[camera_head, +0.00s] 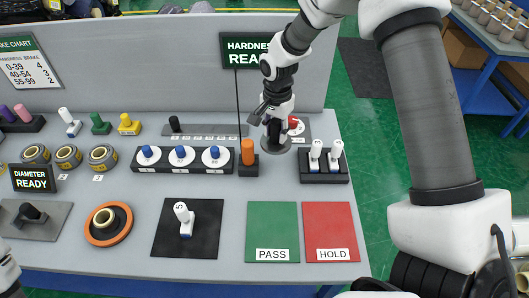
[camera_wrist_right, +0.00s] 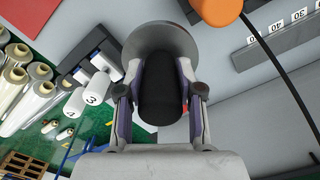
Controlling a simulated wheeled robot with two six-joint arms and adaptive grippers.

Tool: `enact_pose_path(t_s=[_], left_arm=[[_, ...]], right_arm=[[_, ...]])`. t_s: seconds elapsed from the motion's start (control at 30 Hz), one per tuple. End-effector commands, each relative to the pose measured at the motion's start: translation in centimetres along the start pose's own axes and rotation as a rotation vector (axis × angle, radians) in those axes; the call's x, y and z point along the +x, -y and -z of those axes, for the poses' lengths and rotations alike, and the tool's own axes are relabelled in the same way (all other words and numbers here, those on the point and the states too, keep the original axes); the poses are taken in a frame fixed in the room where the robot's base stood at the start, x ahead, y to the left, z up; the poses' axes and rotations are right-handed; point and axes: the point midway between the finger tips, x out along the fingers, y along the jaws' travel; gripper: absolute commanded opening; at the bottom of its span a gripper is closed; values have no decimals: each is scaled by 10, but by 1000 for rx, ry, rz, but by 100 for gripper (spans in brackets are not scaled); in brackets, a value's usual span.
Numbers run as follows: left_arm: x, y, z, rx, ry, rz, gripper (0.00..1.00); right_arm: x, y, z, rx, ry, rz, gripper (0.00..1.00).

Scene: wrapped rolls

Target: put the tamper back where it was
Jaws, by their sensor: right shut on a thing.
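The tamper (camera_wrist_right: 160,85) has a dark upright handle and a round grey base, which shows in the wrist view (camera_wrist_right: 160,40). My right gripper (camera_head: 275,118) is shut on the handle from above, with one finger on each side. In the head view the tamper's base (camera_head: 275,146) is at the back right of the table, beside a red button. I cannot tell whether the base touches the table. Only a white part of my left arm shows at the left edge; its gripper is out of the picture.
The green PASS mat (camera_head: 272,225) and red HOLD mat (camera_head: 331,225) are bare in front.

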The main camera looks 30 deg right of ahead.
Motion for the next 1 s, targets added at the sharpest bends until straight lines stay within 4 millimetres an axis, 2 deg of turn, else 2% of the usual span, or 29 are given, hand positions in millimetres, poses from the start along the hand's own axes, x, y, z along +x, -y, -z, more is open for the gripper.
enact_pose_path(t_s=[0.2,0.5,0.6,0.9,0.93,1.0], left_arm=[[-13,0,-1,0,3,0,40],[-23,0,-1,0,2,0,40],[-23,0,-1,0,2,0,40],[-21,0,-1,0,3,0,40],[-21,0,-1,0,3,0,40],[-21,0,-1,0,2,0,40]], right_arm=[[41,-2,0,15,2,-6,0],[89,-1,0,13,0,-3,0],[97,-1,0,12,-1,-1,0],[101,-1,0,12,0,-1,0],[101,-1,0,12,0,-1,40],[101,-1,0,12,0,-1,61]])
